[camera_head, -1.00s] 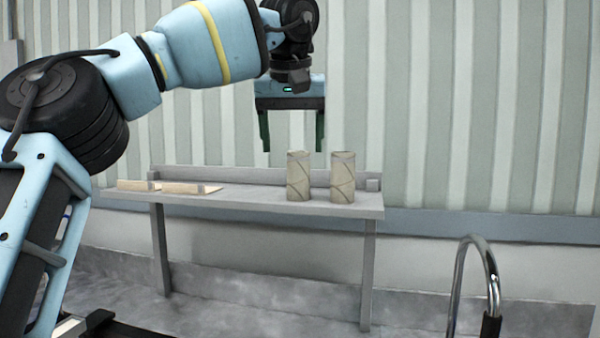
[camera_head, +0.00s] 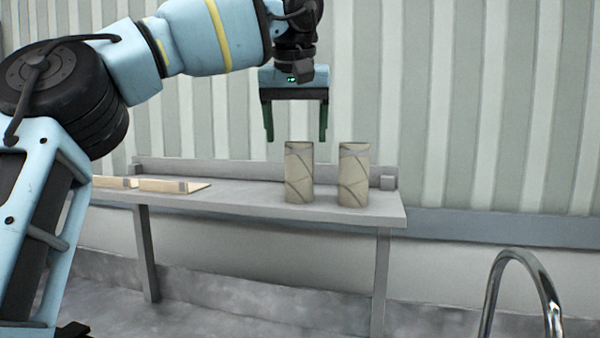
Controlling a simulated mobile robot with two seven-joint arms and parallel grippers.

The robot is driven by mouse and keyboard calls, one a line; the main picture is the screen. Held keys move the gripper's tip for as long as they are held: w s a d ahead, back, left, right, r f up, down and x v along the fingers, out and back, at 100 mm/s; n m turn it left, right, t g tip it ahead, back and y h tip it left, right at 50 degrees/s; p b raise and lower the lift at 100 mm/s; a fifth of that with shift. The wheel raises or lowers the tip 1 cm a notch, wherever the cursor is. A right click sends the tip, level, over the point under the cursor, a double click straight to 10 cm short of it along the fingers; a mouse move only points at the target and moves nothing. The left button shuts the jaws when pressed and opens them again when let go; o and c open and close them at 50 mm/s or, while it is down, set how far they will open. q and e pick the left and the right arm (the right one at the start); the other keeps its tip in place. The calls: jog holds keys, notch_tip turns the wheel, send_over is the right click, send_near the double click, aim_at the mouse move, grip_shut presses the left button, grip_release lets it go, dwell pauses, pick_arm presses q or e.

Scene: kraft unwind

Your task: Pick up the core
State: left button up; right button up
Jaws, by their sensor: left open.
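Two upright cardboard cores stand side by side on a grey bench. The left core (camera_head: 299,174) and the right core (camera_head: 354,176) are beige hollow tubes with spiral seams, with a gap between them. My left gripper (camera_head: 296,136) points down with its two green fingers apart and nothing between them. Its fingertips appear just above the top of the left core in the picture; whether they are directly over it in depth I cannot tell. My right gripper is not in view.
A curved chrome tube (camera_head: 520,262) rises at the lower right. A corrugated wall stands behind.

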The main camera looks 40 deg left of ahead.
aim_at(299, 160)
pick_arm(q)
jog(key=shift+x, duration=0.9)
jog(key=shift+d+x, duration=0.1)
jog(key=shift+x, duration=1.2)
jog(key=shift+d+x, duration=0.15)
jog(key=shift+x, duration=1.2)
jog(key=shift+c, duration=0.3)
jog(key=c, duration=1)
jog(key=shift+r, duration=0.1)
